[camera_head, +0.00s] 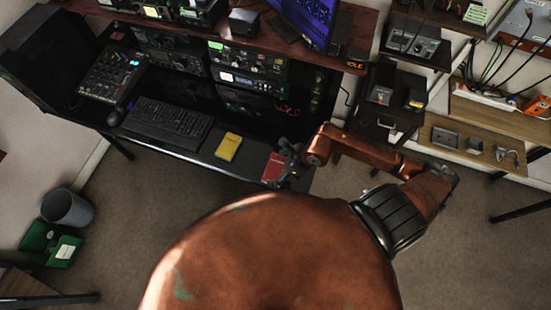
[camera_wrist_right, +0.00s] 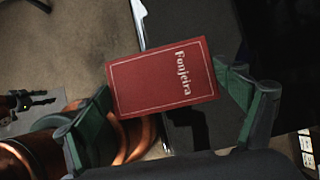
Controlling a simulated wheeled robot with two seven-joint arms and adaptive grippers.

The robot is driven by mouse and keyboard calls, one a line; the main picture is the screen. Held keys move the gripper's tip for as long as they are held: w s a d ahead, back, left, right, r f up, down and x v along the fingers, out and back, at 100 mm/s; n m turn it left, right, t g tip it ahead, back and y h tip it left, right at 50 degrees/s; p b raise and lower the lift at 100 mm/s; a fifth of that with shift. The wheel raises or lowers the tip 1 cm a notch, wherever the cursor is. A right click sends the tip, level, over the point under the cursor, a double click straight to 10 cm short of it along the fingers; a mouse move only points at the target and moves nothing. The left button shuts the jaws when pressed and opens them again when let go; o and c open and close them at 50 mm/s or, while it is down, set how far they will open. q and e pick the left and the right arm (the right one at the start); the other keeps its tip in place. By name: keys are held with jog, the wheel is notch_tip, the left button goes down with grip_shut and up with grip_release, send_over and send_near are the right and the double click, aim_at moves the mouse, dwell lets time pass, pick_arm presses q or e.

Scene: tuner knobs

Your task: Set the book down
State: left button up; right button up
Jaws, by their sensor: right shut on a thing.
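The book is red with the word "Fonjeira" on its cover. In the head view the red book (camera_head: 274,167) is at the front right edge of the dark desk (camera_head: 207,152). My right gripper (camera_head: 290,165) is beside it, at its right. In the right wrist view the book (camera_wrist_right: 162,78) lies between the two green-grey fingers of my right gripper (camera_wrist_right: 165,100), which is shut on it. The book overlaps the desk's edge in that view. I cannot tell whether it touches the desk. My left gripper is not clearly seen in the head view.
A yellow book-like object (camera_head: 229,147) lies on the desk to the left of the red book. A keyboard (camera_head: 167,122) and a mouse (camera_head: 116,117) are further left. Radio gear (camera_head: 248,65) stands behind. A grey bin (camera_head: 68,207) stands on the floor at left.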

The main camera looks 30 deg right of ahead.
jog(key=w+d+f, duration=0.1)
jog(key=w+f, duration=0.1)
jog(key=w+d+f, duration=0.3)
jog(key=w+f, duration=0.1)
jog(key=f, duration=0.1)
jog(key=shift+w+d, duration=0.1)
jog(key=shift+d, duration=0.15)
jog(key=shift+f, duration=1.65)
jog(key=o, duration=1.1)
jog(key=shift+p, duration=0.3)
jog(key=v, duration=1.2)
jog(key=shift+d+b, duration=0.1)
jog(key=shift+b, duration=0.25)
